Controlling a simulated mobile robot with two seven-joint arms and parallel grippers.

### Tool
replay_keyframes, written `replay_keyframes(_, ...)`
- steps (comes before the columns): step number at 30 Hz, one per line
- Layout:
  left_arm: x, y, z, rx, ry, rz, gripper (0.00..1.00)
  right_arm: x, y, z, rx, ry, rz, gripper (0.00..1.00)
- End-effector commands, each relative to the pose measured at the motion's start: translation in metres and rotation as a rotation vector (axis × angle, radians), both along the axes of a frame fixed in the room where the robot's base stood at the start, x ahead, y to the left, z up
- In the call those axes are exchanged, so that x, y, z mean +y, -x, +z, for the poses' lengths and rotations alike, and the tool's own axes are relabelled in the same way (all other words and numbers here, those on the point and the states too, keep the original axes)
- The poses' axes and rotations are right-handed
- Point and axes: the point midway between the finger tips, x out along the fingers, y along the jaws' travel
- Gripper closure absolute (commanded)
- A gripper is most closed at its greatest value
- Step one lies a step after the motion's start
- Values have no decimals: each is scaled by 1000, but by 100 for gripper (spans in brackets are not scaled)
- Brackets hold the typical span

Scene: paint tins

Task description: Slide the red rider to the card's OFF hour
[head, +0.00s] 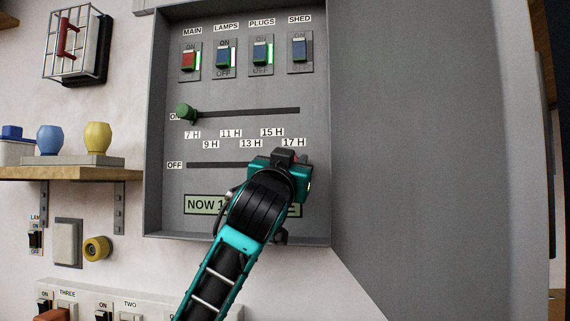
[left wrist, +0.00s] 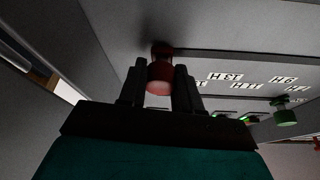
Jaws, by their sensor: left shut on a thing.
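The red rider (left wrist: 160,75) sits between the two fingers of my left gripper (left wrist: 158,90) in the left wrist view, and the gripper is shut on it. In the head view my left gripper (head: 288,157) is at the right end of the OFF slot (head: 215,165), just below the 17 H label (head: 293,142), and hides nearly all of the rider. The green rider (head: 186,113) is at the left end of the ON slot (head: 250,112), above 7 H. A pale strip reading "NOW 1" (head: 203,205) is partly covered by my arm; no OFF hour is readable. My right gripper is out of view.
Several switches, including the red MAIN switch (head: 188,61), line the top of the grey panel (head: 165,150). An open grey door (head: 430,130) stands to the right. A wooden shelf (head: 65,174) with a blue and a yellow pot projects at the left.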

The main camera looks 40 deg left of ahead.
Motion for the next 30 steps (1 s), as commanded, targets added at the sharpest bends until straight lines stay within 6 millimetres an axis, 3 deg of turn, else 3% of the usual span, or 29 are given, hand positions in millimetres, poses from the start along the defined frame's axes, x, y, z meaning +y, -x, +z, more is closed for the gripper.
replay_keyframes(1, -3, -1, -1, 3, -3, -7, 100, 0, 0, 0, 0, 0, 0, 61)
replay_keyframes(2, -3, -1, -1, 3, -3, -8, 65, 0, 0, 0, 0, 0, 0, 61)
replay_keyframes(9, -2, -1, -1, 2, -2, -7, 42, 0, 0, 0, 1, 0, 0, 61)
replay_keyframes(20, -4, 5, -3, -1, -3, -6, 41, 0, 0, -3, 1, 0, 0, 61)
replay_keyframes(30, -28, 57, -28, -2, -4, -9, 41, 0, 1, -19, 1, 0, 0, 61)
